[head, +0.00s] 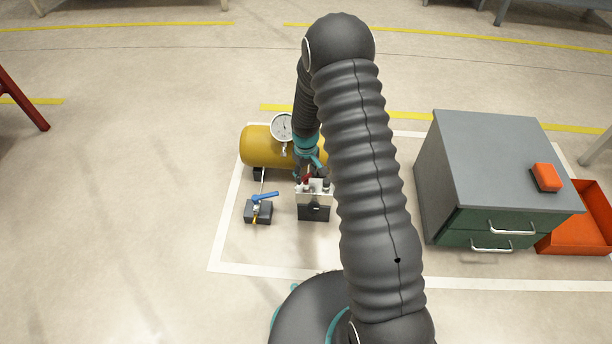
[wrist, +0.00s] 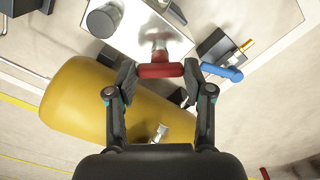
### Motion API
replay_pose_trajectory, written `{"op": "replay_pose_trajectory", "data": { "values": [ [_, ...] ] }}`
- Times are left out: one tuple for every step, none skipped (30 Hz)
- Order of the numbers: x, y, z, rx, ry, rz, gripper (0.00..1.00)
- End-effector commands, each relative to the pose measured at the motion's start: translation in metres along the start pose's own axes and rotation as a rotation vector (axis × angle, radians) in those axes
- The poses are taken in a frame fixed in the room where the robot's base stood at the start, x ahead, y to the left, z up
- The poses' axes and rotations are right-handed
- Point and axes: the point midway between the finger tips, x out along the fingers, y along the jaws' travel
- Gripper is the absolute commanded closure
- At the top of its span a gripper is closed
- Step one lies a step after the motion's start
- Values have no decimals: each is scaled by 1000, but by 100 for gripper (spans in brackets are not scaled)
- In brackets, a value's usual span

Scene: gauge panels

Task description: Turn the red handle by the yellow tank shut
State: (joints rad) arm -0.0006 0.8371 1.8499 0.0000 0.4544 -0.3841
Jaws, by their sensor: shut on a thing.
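The red handle (wrist: 160,70) sits on a stem at a pale metal plate (wrist: 140,25) in the wrist view. My gripper (wrist: 159,76) has one finger at each end of the handle and is shut on it. In the head view a little of the red handle (head: 306,180) shows on the metal block (head: 315,206), below my gripper, which is partly hidden by my arm. The yellow tank (head: 257,146) lies just behind the block, its right part hidden by my arm. The tank also fills the left middle of the wrist view (wrist: 75,98).
A round gauge (head: 282,127) stands at the tank. A blue-handled valve (head: 264,197) on a dark block (head: 258,213) is left of the metal block. A grey cabinet (head: 490,160) with green drawers stands right, an orange-and-black object (head: 546,177) on top and an orange bin (head: 580,232) beside it.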

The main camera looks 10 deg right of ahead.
Motion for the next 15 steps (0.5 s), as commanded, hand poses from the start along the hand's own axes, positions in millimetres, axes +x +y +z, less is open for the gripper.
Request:
{"op": "replay_pose_trajectory", "data": {
  "values": [
    [2, 0, 0, 44, -1, 0, 83],
    [2, 0, 0, 72, 0, 0, 83],
    [2, 0, 0, 110, 0, 0, 83],
    [2, 0, 0, 139, 0, 0, 83],
    [2, 0, 0, 167, 0, 0, 83],
    [2, 0, 0, 205, 0, 0, 83],
    [2, 0, 0, 233, 0, 0, 83],
    [2, 0, 0, 261, -1, 0, 83],
    [2, 0, 0, 298, -1, 0, 83],
    [2, 0, 0, 325, -1, 0, 83],
    [2, 0, 0, 351, -1, 0, 83],
    [2, 0, 0, 385, -1, 0, 83],
    [2, 0, 0, 411, -1, 0, 83],
    [2, 0, 0, 435, -1, 0, 83],
    [1, 0, 0, 466, -1, 0, 83]
  ]
}}
